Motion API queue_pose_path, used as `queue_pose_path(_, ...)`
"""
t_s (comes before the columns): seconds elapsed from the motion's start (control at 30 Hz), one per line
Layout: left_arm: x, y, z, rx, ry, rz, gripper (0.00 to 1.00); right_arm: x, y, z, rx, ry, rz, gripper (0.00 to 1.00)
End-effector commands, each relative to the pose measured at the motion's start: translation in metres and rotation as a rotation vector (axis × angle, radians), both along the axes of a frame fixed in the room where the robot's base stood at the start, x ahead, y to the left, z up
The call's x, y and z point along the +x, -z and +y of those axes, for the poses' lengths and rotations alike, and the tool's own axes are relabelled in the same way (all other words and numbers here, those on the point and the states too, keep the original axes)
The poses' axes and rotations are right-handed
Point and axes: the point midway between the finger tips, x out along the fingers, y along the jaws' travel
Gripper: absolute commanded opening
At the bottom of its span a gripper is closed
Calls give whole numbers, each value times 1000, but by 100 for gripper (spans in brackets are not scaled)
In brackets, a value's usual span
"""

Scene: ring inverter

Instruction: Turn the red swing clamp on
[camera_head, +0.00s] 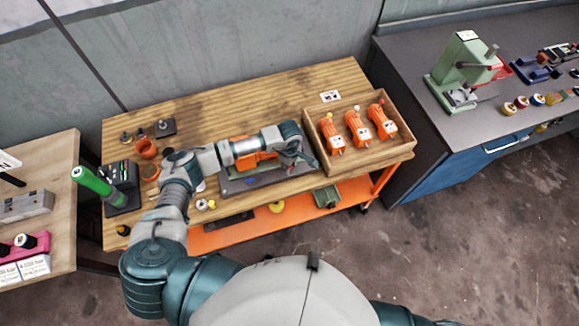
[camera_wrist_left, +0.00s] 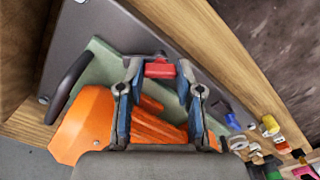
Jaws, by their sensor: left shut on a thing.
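The red swing clamp (camera_wrist_left: 160,70) shows in the left wrist view as a small red piece between my fingertips. My left gripper (camera_wrist_left: 158,72) is shut on it, one finger on each side. In the head view my left gripper (camera_head: 297,160) is over the right part of the grey fixture plate (camera_head: 238,187), and the clamp cannot be made out there. An orange device (camera_wrist_left: 80,125) lies on the green pad (camera_wrist_left: 100,62) of the fixture, partly hidden behind my fingers. Of my right arm only a sliver shows at the bottom edge of the head view.
A wooden tray (camera_head: 352,171) with 3 orange devices stands right of the fixture. A black stand with a green-handled tool (camera_head: 92,181) and orange cups (camera_head: 146,148) are at the left. A black handle (camera_wrist_left: 66,86) rises from the plate. The bench's back middle is clear.

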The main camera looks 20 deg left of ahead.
Motion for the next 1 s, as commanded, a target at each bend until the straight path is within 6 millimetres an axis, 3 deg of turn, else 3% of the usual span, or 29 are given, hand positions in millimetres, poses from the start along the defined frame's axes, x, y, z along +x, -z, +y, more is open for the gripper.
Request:
queue_pose_path(0.6, 2, 0, 1, 1, -577, -5, 0, -2, 19, 2, 2, 1, 2, 100)
queue_pose_path(1.0, 2, -1, 1, 0, -841, -6, 0, -2, 23, 2, 3, 1, 3, 100)
